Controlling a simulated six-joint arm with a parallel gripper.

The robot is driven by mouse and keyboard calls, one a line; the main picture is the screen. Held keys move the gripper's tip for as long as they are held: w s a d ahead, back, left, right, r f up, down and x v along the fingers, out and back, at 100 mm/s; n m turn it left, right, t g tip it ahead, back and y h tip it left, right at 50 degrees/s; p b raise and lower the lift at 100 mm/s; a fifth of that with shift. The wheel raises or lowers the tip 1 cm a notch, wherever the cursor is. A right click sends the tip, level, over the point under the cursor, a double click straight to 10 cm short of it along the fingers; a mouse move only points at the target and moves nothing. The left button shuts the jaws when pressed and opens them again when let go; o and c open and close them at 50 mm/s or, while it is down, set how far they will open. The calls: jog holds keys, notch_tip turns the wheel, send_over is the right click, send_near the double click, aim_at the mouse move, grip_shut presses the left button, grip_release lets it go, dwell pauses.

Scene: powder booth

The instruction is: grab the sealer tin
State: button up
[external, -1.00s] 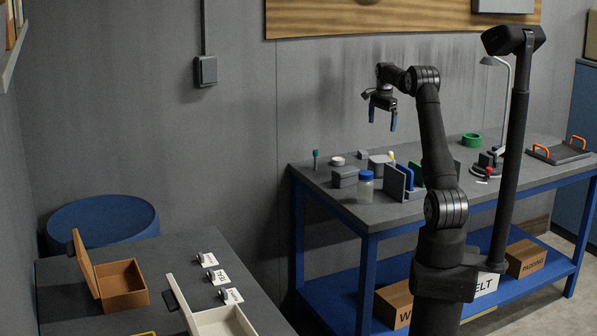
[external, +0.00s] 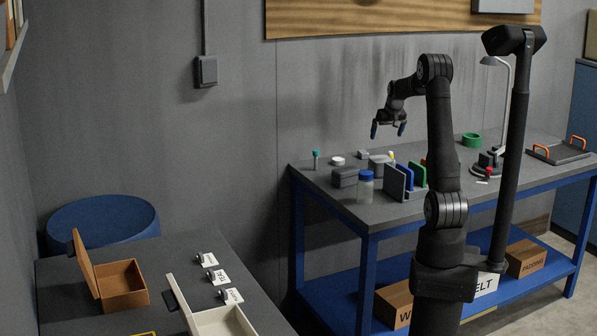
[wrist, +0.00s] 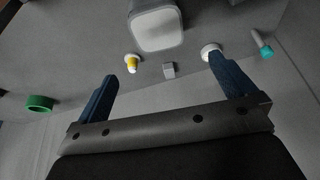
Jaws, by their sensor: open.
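My gripper (external: 388,130) is open and empty above the back part of the workbench. Its two blue fingers also show in the wrist view (wrist: 162,70), wide apart. A grey, rounded-square tin with a pale lid (wrist: 156,26) lies at the top of the wrist view, cut off by the frame edge. It appears to be the grey tin (external: 378,162) below my gripper in the external view. A second grey box-like container (external: 344,177) stands to its left. No readable label shows on either, so I cannot tell for sure which is the sealer tin.
A blue-lidded clear jar (external: 365,188) and upright dark, blue and green plates (external: 396,182) stand in front. A green ring (external: 471,140) is farther right.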

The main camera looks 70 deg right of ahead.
send_near(381, 159)
jog(key=x, duration=0.5)
jog(key=shift+w+d, duration=0.35)
jog(key=shift+d, duration=0.05)
jog(key=x, duration=0.5)
jog(key=shift+s+a+f, duration=0.25)
jog(key=shift+s, duration=0.05)
jog(key=shift+r, duration=0.1)
jog(key=c, duration=1.3)
jog(key=shift+o, duration=0.2)
